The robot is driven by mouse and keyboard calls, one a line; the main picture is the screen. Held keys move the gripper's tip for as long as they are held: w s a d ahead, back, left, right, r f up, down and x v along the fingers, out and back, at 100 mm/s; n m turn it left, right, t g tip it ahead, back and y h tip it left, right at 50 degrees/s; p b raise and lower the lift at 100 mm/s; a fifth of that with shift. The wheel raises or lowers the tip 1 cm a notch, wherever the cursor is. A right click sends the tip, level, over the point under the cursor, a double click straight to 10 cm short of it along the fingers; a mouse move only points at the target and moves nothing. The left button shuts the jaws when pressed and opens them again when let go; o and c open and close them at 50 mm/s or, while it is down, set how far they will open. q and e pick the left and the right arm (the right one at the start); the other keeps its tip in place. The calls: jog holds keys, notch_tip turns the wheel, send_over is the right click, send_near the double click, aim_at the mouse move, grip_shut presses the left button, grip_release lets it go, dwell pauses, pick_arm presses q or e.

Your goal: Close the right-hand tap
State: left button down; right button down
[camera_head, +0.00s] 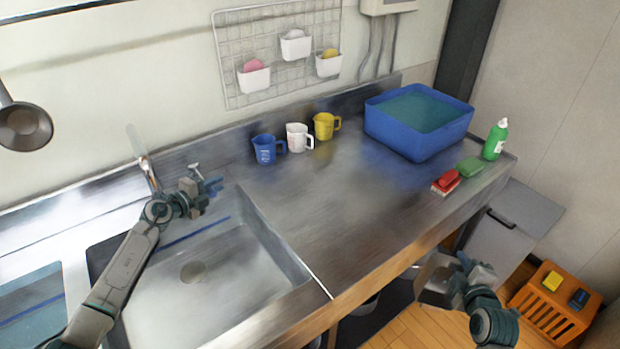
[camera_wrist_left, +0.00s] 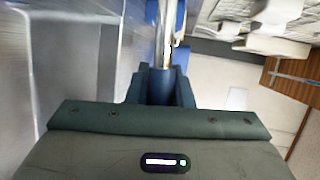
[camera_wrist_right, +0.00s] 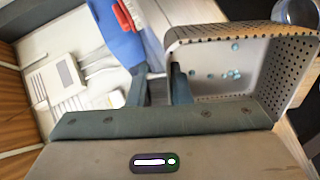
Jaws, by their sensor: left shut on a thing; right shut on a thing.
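The right-hand tap (camera_head: 195,171) stands at the back edge of the metal sink (camera_head: 262,262), its metal top showing just above my left gripper. My left gripper (camera_head: 210,187) is shut at this tap; which part it grips is hidden in the head view. In the left wrist view, metal tap parts (camera_wrist_left: 168,28) run up between the blue fingers. Another slim tap (camera_head: 147,172) rises to the left, behind my left wrist. My right gripper (camera_head: 463,268) is shut on the wall of a perforated metal basket (camera_wrist_right: 213,38), with several small blue bits inside, held beyond the counter's front edge.
Blue (camera_head: 266,149), white (camera_head: 298,138) and yellow (camera_head: 326,125) jugs stand on the counter at the back. A blue tub (camera_head: 410,140), red brush (camera_head: 446,182), green sponge (camera_head: 470,167) and green bottle (camera_head: 495,141) are at the right. The middle counter is clear.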

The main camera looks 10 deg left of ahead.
pick_arm(q)
jog(key=c, duration=1.4)
grip_release()
jog(key=shift+c, duration=0.2)
pick_arm(e)
jog(key=shift+r, duration=0.1)
pick_arm(q)
jog(key=shift+o, duration=0.7)
jog(key=shift+s+a, duration=0.1)
jog(key=shift+a, duration=0.05)
pick_arm(e)
jog(key=shift+a, duration=0.1)
jog(key=shift+f+b, duration=0.9)
pick_arm(q)
jog(key=v, duration=1.2)
jog(key=shift+b, duration=0.4)
pick_arm(e)
jog(key=shift+f, duration=0.4)
